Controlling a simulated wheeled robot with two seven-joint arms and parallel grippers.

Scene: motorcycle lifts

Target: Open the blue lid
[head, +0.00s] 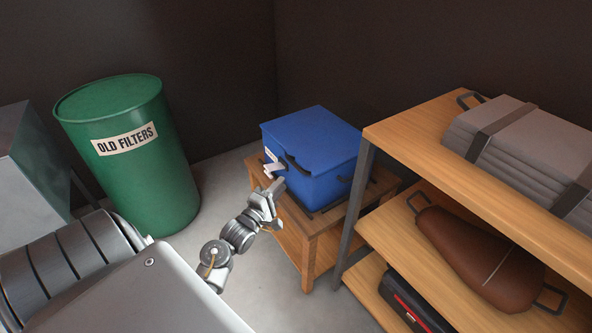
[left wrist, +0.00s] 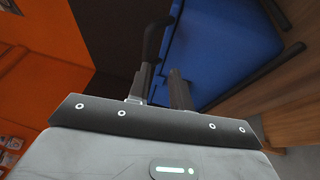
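The blue lid (head: 318,132) sits shut on a blue box (head: 322,188) on a small wooden table. A dark handle (head: 297,166) is on the lid's front edge. My left gripper (head: 274,182) is just in front of the box, close to that handle. In the left wrist view, its two fingers (left wrist: 163,88) stand apart. A dark handle bar (left wrist: 154,42) runs down to the left fingertip; I cannot tell if they touch. The blue surface (left wrist: 215,50) lies beyond. My right gripper is not in view.
A wooden shelf unit (head: 408,131) with grey stacked cases (head: 530,150) and a brown bag (head: 475,255) stands close on the right. A green barrel (head: 137,170) stands left. The small table (head: 318,232) has bare floor (head: 225,185) on its left.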

